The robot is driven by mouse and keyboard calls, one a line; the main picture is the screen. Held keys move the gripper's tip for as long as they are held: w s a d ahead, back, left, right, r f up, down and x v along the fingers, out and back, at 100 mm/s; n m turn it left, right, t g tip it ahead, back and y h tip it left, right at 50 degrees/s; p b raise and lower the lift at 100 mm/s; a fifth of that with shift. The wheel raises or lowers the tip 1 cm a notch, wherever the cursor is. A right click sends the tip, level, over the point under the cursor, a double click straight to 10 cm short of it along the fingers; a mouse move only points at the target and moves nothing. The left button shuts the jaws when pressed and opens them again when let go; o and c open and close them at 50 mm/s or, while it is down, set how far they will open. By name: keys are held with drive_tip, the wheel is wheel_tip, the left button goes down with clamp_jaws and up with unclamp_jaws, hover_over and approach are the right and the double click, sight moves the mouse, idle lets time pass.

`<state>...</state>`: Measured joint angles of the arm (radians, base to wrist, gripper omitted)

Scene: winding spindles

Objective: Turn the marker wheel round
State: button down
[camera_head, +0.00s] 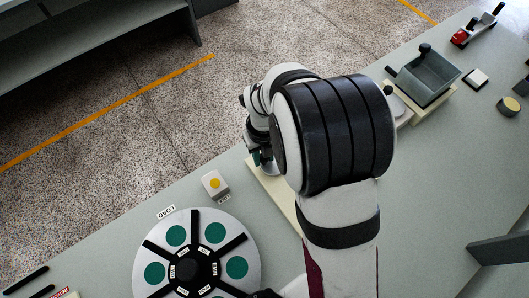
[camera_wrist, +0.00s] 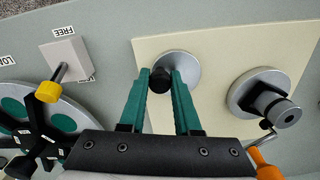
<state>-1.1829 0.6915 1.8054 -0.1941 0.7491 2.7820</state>
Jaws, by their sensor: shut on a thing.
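A small grey disc (camera_wrist: 184,66) with a black knob (camera_wrist: 160,80) lies on a cream board (camera_wrist: 215,45) in the wrist view. My gripper (camera_wrist: 161,82) is shut on the black knob, with a green finger on each side of it. The knob sits toward the left edge of the disc. In the head view my gripper (camera_head: 256,158) is mostly hidden behind my arm, over the cream board (camera_head: 262,180). A large grey wheel (camera_head: 215,222) with green circles, black spokes and a black hub stands at the lower left. I cannot tell which disc is the marker wheel.
A spindle (camera_wrist: 238,98) with a crank and orange handle (camera_wrist: 266,168) stands right of the gripped knob. A yellow-knobbed lever (camera_wrist: 48,91) stands to the left, beside a FREE label. A grey open bin (camera_head: 425,76) stands at the upper right of the bench.

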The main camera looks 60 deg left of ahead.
drive_tip(key=shift+w+a+m, duration=0.1)
drive_tip(key=shift+a+m, duration=0.1)
drive_tip(key=shift+m, duration=0.8)
drive_tip(key=c, duration=0.6)
unclamp_jaws()
wheel_tip(320, 180, up, 16)
drive_tip(key=shift+f, duration=0.1)
